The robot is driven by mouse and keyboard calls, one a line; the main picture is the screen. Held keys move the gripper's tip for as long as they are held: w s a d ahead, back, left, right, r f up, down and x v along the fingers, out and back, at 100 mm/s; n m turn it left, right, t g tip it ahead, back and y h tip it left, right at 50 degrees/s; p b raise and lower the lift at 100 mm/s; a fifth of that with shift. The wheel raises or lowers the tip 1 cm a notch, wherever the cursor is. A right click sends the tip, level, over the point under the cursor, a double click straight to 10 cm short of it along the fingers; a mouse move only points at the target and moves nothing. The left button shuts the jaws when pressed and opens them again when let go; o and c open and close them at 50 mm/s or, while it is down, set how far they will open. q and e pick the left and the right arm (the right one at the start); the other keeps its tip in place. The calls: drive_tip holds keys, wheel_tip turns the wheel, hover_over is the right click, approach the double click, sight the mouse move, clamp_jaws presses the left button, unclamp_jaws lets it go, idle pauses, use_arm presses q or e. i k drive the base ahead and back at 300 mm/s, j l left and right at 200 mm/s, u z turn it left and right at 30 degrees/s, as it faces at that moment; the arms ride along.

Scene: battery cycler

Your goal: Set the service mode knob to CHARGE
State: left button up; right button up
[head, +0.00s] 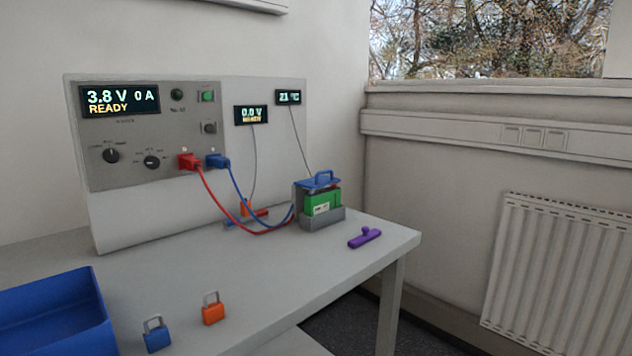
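The grey control panel (140,180) of the cycler stands upright at the back left of the bench. Two black knobs with light pointer marks sit low on it: a left knob (111,155) and a right knob (152,162). The small labels around them are too blurred to read, so I cannot tell which is the service mode knob or its setting. The panel display (119,100) reads 3.8 V, 0 A, READY. Neither of my grippers is in view.
Red (189,161) and blue (217,161) plugs sit in the panel, with cables toward a green battery (322,203) in a grey holder. A purple object (365,238), blue padlock (157,334), orange padlock (213,308) and blue bin (100,300) are on the bench.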

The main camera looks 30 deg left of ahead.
sight(112, 155)
drive_tip(key=u, duration=1.6)
